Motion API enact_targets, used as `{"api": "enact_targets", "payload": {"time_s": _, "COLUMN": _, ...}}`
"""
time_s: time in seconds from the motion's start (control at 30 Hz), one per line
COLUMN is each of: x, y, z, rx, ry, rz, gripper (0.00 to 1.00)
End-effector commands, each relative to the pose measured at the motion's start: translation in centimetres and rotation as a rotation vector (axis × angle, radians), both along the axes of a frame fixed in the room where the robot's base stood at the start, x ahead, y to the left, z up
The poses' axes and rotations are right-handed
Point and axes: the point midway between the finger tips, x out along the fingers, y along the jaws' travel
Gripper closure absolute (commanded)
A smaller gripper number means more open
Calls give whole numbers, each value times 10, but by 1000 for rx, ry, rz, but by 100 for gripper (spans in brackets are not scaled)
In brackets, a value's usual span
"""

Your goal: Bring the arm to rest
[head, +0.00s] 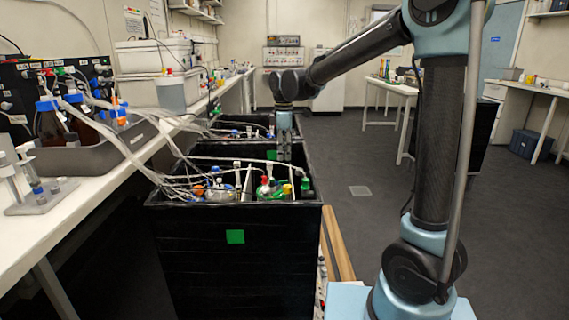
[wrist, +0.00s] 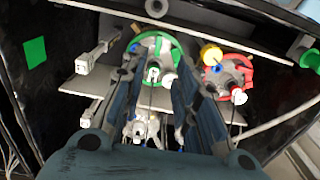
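My arm reaches left from its upright links in the head view, with my gripper (head: 284,154) pointing down over the black shaker box (head: 190,262). In the wrist view my gripper (wrist: 156,72) has its two fingers well apart, with nothing clasped between them. Below the fingers, a vessel with a green ring (wrist: 172,46) and one with a red ring (wrist: 243,68) stand in the box. The fingers overlap part of the green-ringed vessel in the picture. I cannot tell the exact height of the fingertips above the vessels.
Tubes run from the left bench (head: 95,190) into the box. A grey tray (head: 65,160) with brown bottles and a white container (head: 155,55) are on that bench. A second black box stands behind. A white table (head: 392,85) stands farther back; the floor (head: 345,160) between is clear.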

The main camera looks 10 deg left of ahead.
Motion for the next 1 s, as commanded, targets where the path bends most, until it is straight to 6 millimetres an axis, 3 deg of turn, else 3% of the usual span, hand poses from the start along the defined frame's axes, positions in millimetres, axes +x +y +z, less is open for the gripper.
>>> {"api": "enact_targets", "payload": {"time_s": 0.2, "x": -1, "y": 0, "z": 12, "rx": 0, "ry": 0, "rz": 0, "gripper": 72}}
{"api": "enact_targets", "payload": {"time_s": 0.6, "x": -1, "y": -7, "z": 13, "rx": 1, "ry": -1, "rz": -17, "gripper": 72}}
{"api": "enact_targets", "payload": {"time_s": 0.77, "x": -4, "y": -44, "z": 18, "rx": 8, "ry": -9, "rz": -121, "gripper": 72}}
{"api": "enact_targets", "payload": {"time_s": 1.0, "x": -21, "y": -127, "z": 23, "rx": 28, "ry": -30, "rz": -381, "gripper": 72}}
